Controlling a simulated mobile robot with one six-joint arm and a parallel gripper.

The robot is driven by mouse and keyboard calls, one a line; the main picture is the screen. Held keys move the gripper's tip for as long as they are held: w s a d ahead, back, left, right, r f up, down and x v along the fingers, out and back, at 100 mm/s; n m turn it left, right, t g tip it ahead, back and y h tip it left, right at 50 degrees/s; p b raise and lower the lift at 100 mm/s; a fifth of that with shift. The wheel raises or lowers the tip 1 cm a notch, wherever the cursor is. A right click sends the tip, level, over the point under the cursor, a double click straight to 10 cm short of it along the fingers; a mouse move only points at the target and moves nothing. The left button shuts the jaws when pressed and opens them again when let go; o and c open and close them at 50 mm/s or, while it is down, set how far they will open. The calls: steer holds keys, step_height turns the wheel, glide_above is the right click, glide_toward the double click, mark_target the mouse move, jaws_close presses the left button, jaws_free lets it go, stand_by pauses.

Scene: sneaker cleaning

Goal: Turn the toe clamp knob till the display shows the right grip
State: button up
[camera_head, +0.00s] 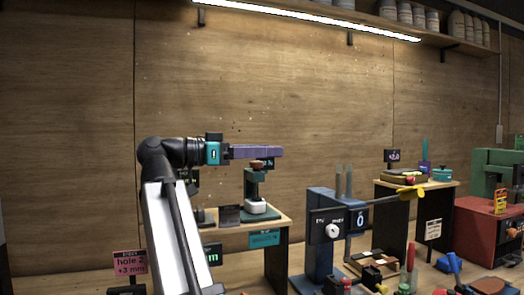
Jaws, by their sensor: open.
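My gripper (278,152), with long purple jaws, reaches right from my dark arm at the picture's middle. It is open, though the jaws overlap from this side and the gap hardly shows. Just below the jaw tips is a reddish-brown knob (257,165) on top of a dark green clamp stand (251,186). I cannot tell whether the jaws are around the knob or above it. A pale, rounded piece (261,208) sits at the foot of the stand. A small dark display (269,163) beside the knob is partly hidden; its reading is too small to read.
The stand is on a wooden bench (283,216) with a teal label. A blue machine (320,255) with a white dial and yellow lever stands to the right. Further right are another bench (440,184) and a red machine (480,232). The wall above my arm is clear.

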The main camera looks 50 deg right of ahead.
steer(key=shift+s+a+r, duration=0.15)
steer(key=shift+s+a, duration=0.75)
steer(key=shift+s, duration=0.2)
